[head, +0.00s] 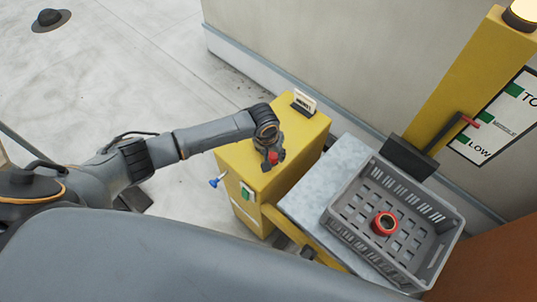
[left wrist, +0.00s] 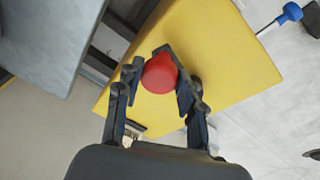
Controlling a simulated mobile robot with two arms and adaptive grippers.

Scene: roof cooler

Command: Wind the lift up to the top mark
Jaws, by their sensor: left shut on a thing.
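My left gripper (head: 272,155) is shut on a red knob (left wrist: 160,75) above the top of the yellow cabinet (head: 248,165). The knob sits between both fingertips in the left wrist view; what it joins to below is hidden. The lift's grey platform (head: 305,190) is right of the cabinet and bears a grey crate (head: 448,245). A yellow mast (head: 462,75) rises behind it. A white scale board (head: 490,125) has green marks, with "LOW" at the bottom and partly cut-off "TO" at the top. A red-tipped pointer (head: 470,121) is between those marks, near the middle one. My right gripper is not in view.
A red ring-shaped thing (head: 385,223) lies in the crate. A small sign (head: 304,102) stands at the cabinet's back. A blue-ended lever (head: 217,182) and a green switch (head: 246,193) are on its side. A dark hat-like object (head: 51,19) lies on the open floor.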

